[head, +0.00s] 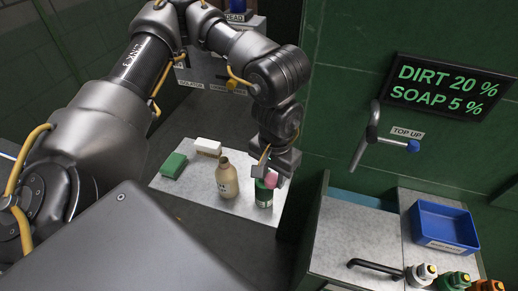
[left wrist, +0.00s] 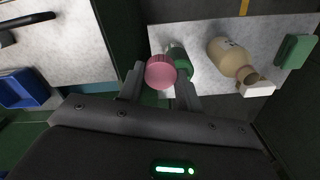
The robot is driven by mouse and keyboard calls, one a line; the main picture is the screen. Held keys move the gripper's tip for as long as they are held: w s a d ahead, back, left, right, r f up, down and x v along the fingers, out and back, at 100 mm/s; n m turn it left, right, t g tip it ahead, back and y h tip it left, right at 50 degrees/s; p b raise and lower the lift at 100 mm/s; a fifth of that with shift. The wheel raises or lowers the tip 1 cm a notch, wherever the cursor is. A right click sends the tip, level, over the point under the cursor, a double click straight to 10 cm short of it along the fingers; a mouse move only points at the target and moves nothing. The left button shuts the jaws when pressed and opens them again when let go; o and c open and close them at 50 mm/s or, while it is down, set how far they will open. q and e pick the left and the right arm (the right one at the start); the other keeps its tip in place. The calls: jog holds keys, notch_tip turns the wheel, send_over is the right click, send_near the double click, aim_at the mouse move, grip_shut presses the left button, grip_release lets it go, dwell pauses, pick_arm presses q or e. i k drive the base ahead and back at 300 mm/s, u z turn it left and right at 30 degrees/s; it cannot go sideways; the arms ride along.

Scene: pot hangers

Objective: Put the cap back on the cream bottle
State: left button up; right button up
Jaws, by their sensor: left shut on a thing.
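The cream bottle (head: 227,179) stands upright on a pale speckled shelf. It also shows in the left wrist view (left wrist: 227,54), with no pink cap on its neck. My left gripper (head: 269,177) points down, to the right of the cream bottle and apart from it. It is shut on a round pink cap (head: 271,180), which shows between the fingers in the left wrist view (left wrist: 160,72). A dark green bottle (head: 263,196) stands just below or behind the cap. I cannot tell whether cap and green bottle touch. My right gripper is not in view.
A green sponge-like block (head: 174,165) and a white block (head: 208,147) lie on the shelf (head: 190,188) left of and behind the cream bottle. A counter (head: 345,238) with a blue tray (head: 443,228) and several small bottles stands to the right.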

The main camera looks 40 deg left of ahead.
aim_at(226, 174)
jog(key=z, duration=1.4)
jog(key=k, duration=0.95)
jog(key=u, duration=1.8)
